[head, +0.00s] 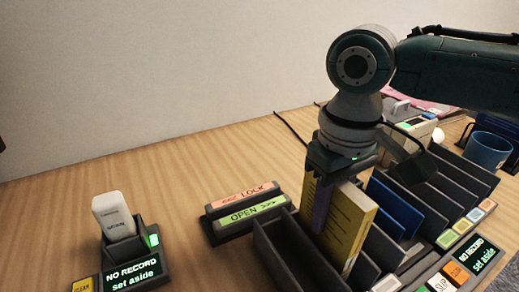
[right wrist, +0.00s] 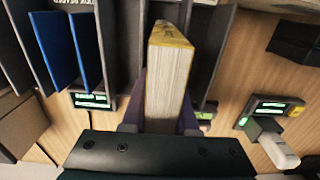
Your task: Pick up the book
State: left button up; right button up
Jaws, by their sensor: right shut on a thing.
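The yellow book (head: 350,232) stands upright among the dark dividers of the rack (head: 283,255) in the head view. Its lower end is hidden by a divider, so I cannot tell whether it touches the bottom. My right gripper (head: 322,205) comes down from above and is shut on the book, with one purple finger showing against its cover. In the right wrist view the book (right wrist: 168,85) shows its pale page edges between the two fingers (right wrist: 160,115). My left gripper is not in view.
Blue books (head: 395,205) stand in slots to the right. A scanner-like white device (head: 114,215) sits in a dock at the left, by a "NO RECORD" display (head: 133,272). LOCK and OPEN bars (head: 245,205) lie left of the rack. A blue mug (head: 487,150) stands at right. The left back table is clear.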

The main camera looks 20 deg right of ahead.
grip_shut()
